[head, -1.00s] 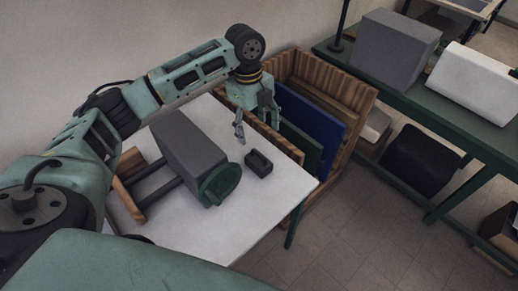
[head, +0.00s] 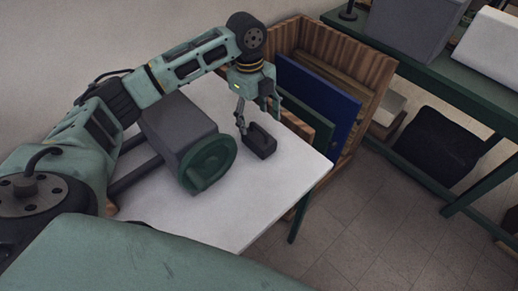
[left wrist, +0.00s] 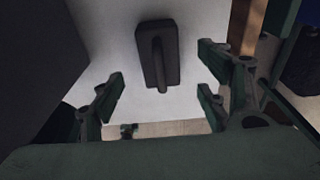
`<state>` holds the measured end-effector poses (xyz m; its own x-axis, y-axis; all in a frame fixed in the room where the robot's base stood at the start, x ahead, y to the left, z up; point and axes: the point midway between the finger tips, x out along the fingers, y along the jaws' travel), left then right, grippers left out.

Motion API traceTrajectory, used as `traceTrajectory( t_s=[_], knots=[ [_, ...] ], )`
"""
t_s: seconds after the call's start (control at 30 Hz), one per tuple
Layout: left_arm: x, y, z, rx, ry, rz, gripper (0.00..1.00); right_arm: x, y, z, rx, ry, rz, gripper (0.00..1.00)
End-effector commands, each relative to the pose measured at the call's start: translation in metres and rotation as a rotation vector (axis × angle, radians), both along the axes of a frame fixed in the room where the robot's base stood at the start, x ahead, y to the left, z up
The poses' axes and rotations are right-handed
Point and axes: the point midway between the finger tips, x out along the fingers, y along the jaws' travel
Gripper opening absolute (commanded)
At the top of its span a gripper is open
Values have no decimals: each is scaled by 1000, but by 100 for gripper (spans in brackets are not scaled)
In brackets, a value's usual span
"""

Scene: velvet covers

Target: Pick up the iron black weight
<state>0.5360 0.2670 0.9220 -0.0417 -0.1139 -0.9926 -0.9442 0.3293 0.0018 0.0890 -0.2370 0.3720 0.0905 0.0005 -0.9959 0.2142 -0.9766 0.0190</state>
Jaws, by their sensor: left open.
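The iron black weight (head: 261,143) is a small dark block with a raised handle, resting on the white tabletop (head: 262,195). In the left wrist view the weight (left wrist: 158,56) lies ahead of the fingers, its handle bar running lengthwise along the view. My left gripper (head: 257,112) is above and close to the weight, its fingers spread apart. The left wrist view shows the open fingers (left wrist: 160,96) either side of the weight's line, with nothing between them. Whether a finger touches the weight cannot be told from the head view. My right gripper does not show.
A grey box-shaped device with a round green end (head: 207,163) stands left of the weight. A wooden crate (head: 283,36) holding blue and green panels adjoins the table's far right side. A green bench (head: 438,62) carries grey and white blocks.

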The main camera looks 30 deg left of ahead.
Motion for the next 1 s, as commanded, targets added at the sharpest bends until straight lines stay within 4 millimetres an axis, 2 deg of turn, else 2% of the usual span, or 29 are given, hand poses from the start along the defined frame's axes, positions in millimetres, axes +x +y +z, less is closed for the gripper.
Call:
traceTrajectory(
  t_s=[0.03, 0.1, 0.37, 0.7, 1.0],
  knots=[
    [0, 0, -8, 0, -1, 0, 69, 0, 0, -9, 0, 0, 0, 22],
    [0, 0, -12, 0, -1, 0, 69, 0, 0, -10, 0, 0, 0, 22],
    [-2, -4, -36, 0, 2, 0, 69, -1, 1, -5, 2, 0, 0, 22],
    [-4, -9, -82, 0, 1, 0, 69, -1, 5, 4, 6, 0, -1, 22],
    [-4, -10, -87, 1, -1, -1, 68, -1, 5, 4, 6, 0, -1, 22]
  ],
)
